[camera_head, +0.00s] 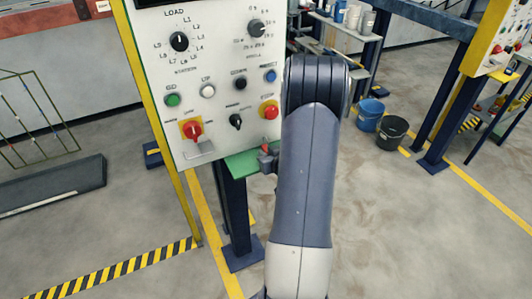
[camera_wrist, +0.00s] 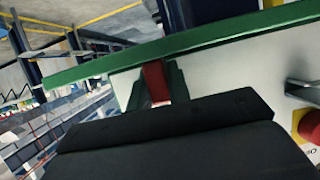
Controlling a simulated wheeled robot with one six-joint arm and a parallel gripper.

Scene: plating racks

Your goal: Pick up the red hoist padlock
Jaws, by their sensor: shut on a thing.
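The red hoist padlock (camera_head: 265,148) shows as a small red piece at my gripper (camera_head: 268,160), beside the green shelf under the control panel. In the wrist view the red padlock (camera_wrist: 156,83) sits between the fingers of my gripper (camera_wrist: 157,84), close to the green shelf edge. My gripper is shut on it. Most of the padlock is hidden by the fingers and the dark gripper body, so its shackle cannot be made out. I cannot tell whether it touches the shelf.
The green shelf (camera_head: 238,164) juts out below the white control panel (camera_head: 208,60). The panel carries a red rotary switch (camera_head: 192,129) and a red stop button (camera_head: 269,110). A blue bucket (camera_head: 369,115) and a black bucket (camera_head: 392,133) stand at right. Floor in front is clear.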

